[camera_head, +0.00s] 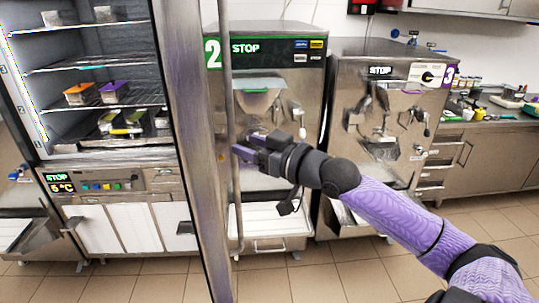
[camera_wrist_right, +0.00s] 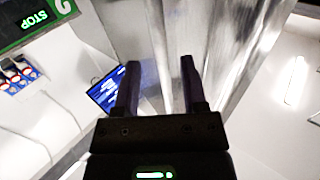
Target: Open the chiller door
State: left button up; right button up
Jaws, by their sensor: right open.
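The chiller (camera_head: 90,70) stands at the left in the head view, with its lit shelves in plain sight. Its door (camera_head: 188,120) stands open and shows nearly edge-on as a tall grey panel. A long vertical handle bar (camera_head: 229,90) runs along the door's right side. My right gripper (camera_head: 240,152) is at the bar at about mid-height, with its fingers pointing left. In the right wrist view the two fingers (camera_wrist_right: 160,85) are apart. A pale upright strip lies between them, apparently the bar; contact is unclear. My left gripper is out of view.
Freezer 2 (camera_head: 262,75) stands behind my right gripper, and freezer 3 (camera_head: 345,85) is to its right. Colored tubs (camera_head: 115,88) sit on the chiller shelves. A counter (camera_head: 500,135) is at the far right. The tiled floor (camera_head: 370,275) in front is clear.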

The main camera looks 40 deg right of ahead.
jog(key=shift+b+v, duration=0.4)
jog(key=shift+v, duration=2.2)
